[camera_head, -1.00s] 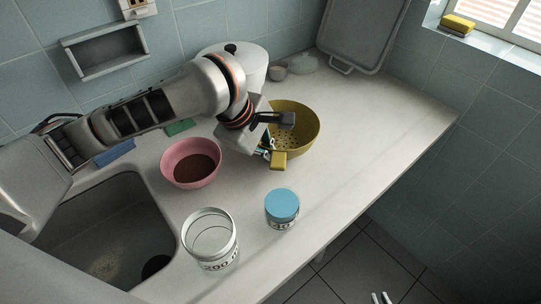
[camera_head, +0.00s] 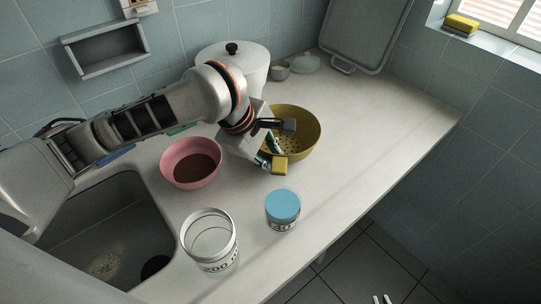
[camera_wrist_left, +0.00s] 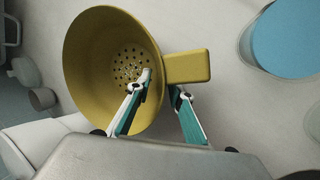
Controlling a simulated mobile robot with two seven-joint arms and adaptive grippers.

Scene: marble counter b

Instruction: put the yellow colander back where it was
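The yellow colander (camera_head: 306,139) stands on the counter, its block handle (camera_head: 280,166) pointing toward the front. My left gripper (camera_head: 269,153) is at its near rim beside the handle. In the left wrist view, the gripper (camera_wrist_left: 162,84) straddles the rim of the colander (camera_wrist_left: 95,60), one finger inside the bowl and the other outside, close to the handle (camera_wrist_left: 187,67). The fingers stand apart, with a gap beside the rim. My arm hides part of the colander in the head view.
A pink bowl (camera_head: 193,145) is left of the colander, by the sink (camera_head: 95,235). A blue-lidded jar (camera_head: 283,206) and an open canister (camera_head: 222,258) stand in front. A white pot (camera_head: 255,62) is behind. Counter to the right (camera_head: 385,120) is clear.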

